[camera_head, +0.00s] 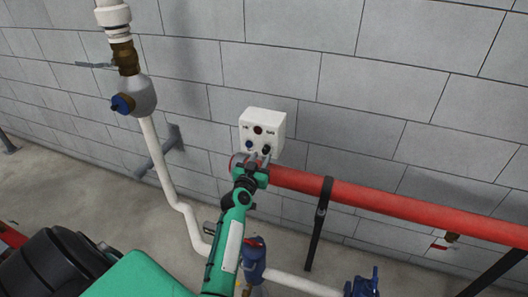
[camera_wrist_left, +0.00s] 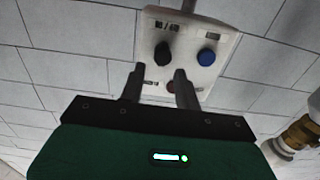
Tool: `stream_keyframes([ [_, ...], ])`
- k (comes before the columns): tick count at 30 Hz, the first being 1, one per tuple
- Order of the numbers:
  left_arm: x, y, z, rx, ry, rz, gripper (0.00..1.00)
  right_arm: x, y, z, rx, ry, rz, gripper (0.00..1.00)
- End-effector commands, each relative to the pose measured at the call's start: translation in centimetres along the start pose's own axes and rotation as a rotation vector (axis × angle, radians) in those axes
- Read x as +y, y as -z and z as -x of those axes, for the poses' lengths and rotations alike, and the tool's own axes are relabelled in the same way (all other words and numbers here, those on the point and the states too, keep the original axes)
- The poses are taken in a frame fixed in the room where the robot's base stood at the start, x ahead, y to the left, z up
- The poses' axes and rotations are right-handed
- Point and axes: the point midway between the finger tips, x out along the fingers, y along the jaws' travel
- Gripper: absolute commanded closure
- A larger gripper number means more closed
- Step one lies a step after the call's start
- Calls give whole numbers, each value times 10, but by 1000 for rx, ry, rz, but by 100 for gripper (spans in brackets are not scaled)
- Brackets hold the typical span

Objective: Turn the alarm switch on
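A white control box (camera_head: 264,118) is mounted on the block wall, with a black knob (camera_head: 266,149), a blue knob (camera_head: 249,144) and a dark red round light or button (camera_head: 258,130). Its labels are too small to read, so I cannot tell which knob is the alarm switch. My left gripper (camera_head: 258,157) is just below the box's front. In the left wrist view the fingers of the left gripper (camera_wrist_left: 158,72) are apart and empty, with the black knob (camera_wrist_left: 163,53) just beyond their tips. The blue knob (camera_wrist_left: 207,57) is to the right. My right gripper is out of view.
A thick red pipe (camera_head: 390,203) runs along the wall to the right, close below the box and near my left wrist. A white pipe with a valve (camera_head: 143,97) stands to the left. A blue valve (camera_head: 253,265) is below my left arm.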

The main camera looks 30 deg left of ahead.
Motion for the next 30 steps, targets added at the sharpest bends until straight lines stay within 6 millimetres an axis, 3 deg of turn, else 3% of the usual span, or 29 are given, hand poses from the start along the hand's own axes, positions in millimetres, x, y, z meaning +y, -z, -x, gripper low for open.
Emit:
stream_keyframes([
  [6,0,1,-24,0,0,1,67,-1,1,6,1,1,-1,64],
  [18,0,0,-31,0,0,1,67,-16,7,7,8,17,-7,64],
  [19,0,0,-31,0,0,1,69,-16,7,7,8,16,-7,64],
  [24,0,0,-31,0,0,1,100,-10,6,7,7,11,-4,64],
  [30,0,0,-30,0,0,4,100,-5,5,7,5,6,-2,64],
])
